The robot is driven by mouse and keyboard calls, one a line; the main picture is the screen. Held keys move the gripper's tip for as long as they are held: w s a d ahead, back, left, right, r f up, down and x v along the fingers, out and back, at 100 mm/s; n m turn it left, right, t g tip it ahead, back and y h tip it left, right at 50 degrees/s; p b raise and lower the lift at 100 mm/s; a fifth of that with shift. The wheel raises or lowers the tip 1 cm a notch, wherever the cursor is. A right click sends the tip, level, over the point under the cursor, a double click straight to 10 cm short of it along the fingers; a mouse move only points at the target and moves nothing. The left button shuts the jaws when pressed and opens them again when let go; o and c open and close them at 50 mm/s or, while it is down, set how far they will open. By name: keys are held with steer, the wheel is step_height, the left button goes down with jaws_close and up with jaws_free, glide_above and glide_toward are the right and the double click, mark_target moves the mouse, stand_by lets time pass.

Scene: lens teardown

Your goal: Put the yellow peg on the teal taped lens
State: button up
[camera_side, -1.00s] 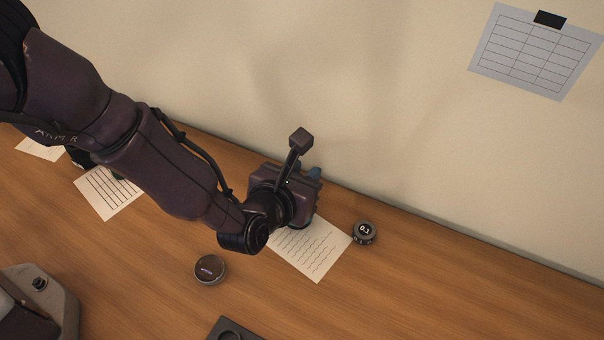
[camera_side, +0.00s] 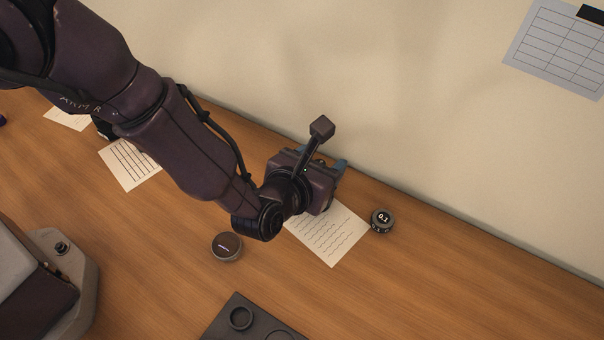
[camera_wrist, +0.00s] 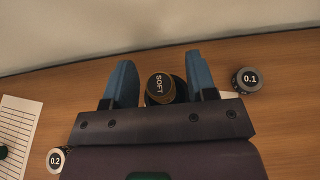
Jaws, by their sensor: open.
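I cannot pick out a yellow peg or a lens with teal tape in either view. My gripper (camera_wrist: 160,82) is open, with a blue finger on each side of a dark round piece marked "SOFT" (camera_wrist: 158,86) with a brownish top. I cannot tell whether the fingers touch it. In the side view my gripper (camera_side: 338,172) is over the far side of the desk by the wall, its fingers mostly hidden by its own body. A small dark green shape (camera_wrist: 3,152) shows at the left edge of the wrist view; I cannot tell what it is.
A dark round piece marked "0.1" (camera_side: 382,221) lies right of the written sheet (camera_side: 332,238). A dark disc (camera_side: 227,246) lies nearer. A dark tray (camera_side: 222,326) with round recesses is at the bottom edge. A "0.2" piece (camera_wrist: 57,160) is at lower left. The desk's right side is clear.

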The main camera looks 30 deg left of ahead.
steer(key=v, duration=1.1)
steer(key=a+r+n+g+y, duration=0.4)
steer(key=a+r+n, duration=0.4)
steer(key=a+n, duration=0.3)
steer(key=a+r+n+g+y, duration=0.35)
steer(key=a+r+n, duration=0.45)
steer(key=a, duration=0.5)
steer(key=s+a+r+n+h, duration=0.2)
steer(key=s+r+n+h, duration=0.1)
steer(key=s+n, duration=0.3)
steer(key=s+a+r+n+h, duration=0.3)
steer(key=s+n, duration=0.4)
steer(key=n, duration=0.4)
steer(key=shift+r+h, duration=0.6)
steer(key=shift+h, duration=0.15)
steer(key=shift+s+g, duration=0.1)
steer(key=shift+g, duration=0.15)
